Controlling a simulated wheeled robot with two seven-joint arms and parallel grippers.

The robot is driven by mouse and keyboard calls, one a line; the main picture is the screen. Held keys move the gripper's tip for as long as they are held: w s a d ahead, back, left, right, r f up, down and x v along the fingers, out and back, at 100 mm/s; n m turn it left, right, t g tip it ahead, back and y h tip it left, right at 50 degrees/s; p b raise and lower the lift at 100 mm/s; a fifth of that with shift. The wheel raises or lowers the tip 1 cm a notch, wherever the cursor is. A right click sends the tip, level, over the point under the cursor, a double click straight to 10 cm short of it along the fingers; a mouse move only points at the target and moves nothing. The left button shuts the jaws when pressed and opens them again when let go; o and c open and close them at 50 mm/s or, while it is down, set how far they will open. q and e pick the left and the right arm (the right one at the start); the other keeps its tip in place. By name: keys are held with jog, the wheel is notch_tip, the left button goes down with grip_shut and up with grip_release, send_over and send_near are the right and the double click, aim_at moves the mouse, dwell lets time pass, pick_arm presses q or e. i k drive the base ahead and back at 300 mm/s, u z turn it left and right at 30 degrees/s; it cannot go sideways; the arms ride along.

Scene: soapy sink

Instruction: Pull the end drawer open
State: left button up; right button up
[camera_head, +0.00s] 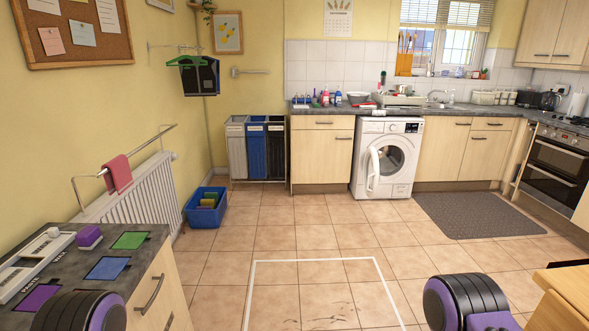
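The far counter's left-end cabinet has a pale wood drawer (308,121) at its top with a dark bar handle (324,123). This drawer looks shut, with a cabinet door (318,160) below it. A nearer pale wood unit at the lower left also has a front (160,284) with a bar handle, and it looks shut. I cannot tell for certain which one is the end drawer. Rounded black and purple parts of my two arms show at the bottom left and bottom right. Neither gripper is visible.
A washing machine (405,181), its round door seemingly ajar, stands right of the end cabinet. Laundry bins (236,152) stand left of it. A blue crate (203,216) sits by the radiator (147,196).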

aim_at(321, 121)
jog(key=z, duration=0.45)
jog(key=i, duration=2.6)
jog(key=z, duration=0.4)
jog(key=i, duration=2.75)
jog(key=u, duration=0.15)
